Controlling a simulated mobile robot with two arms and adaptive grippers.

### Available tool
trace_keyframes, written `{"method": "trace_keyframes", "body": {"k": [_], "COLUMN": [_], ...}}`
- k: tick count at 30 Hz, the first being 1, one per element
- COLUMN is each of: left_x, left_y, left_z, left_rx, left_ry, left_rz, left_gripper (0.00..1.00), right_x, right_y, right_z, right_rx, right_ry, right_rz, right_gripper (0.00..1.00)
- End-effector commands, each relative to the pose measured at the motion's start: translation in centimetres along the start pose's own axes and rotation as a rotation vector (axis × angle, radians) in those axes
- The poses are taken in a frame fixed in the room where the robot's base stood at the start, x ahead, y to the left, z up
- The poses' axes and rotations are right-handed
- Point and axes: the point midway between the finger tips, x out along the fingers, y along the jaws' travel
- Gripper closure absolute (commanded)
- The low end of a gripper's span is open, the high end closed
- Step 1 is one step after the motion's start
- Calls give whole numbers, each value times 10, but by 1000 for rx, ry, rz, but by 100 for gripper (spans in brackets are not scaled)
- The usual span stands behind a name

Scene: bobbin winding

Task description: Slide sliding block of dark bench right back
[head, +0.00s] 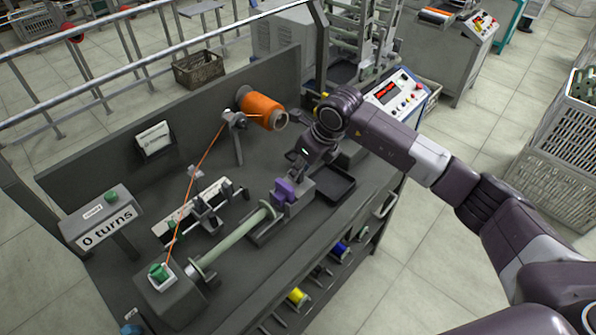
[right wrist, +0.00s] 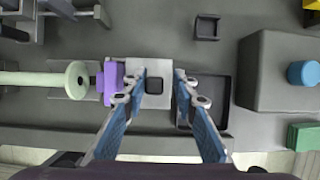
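The dark bench (head: 330,215) carries a light grey sliding block (head: 299,189) with a purple part (head: 284,190) on its left side. In the right wrist view the block (right wrist: 153,67) has a dark square on top, and the purple part (right wrist: 111,82) faces the end of a pale green rod (right wrist: 77,80). My right gripper (right wrist: 160,78) is open above the block. Its left finger overlaps the block in the picture and its right finger is just past the block's right edge. I cannot tell whether they touch. My left gripper is not in view.
A dark tray (head: 335,187) lies right of the block, also in the right wrist view (right wrist: 229,103). A "0 turns" display (head: 107,225) is at left. A control panel (head: 395,95) stands at right.

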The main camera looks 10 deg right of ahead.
Motion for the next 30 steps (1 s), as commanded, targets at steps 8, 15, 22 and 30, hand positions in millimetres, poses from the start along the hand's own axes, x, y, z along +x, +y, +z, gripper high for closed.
{"method": "trace_keyframes", "body": {"k": [8,15,22,30], "left_x": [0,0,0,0], "left_y": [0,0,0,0], "left_z": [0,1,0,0], "left_rx": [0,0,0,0], "left_ry": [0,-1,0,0], "left_rz": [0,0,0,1], "left_gripper": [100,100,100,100], "right_x": [0,-18,-66,-110], "right_y": [2,1,0,0], "right_z": [0,1,0,0], "right_rx": [-1,-2,-2,0], "right_ry": [1,-2,-3,0], "right_rz": [5,3,1,3], "right_gripper": [67,67,67,67]}}
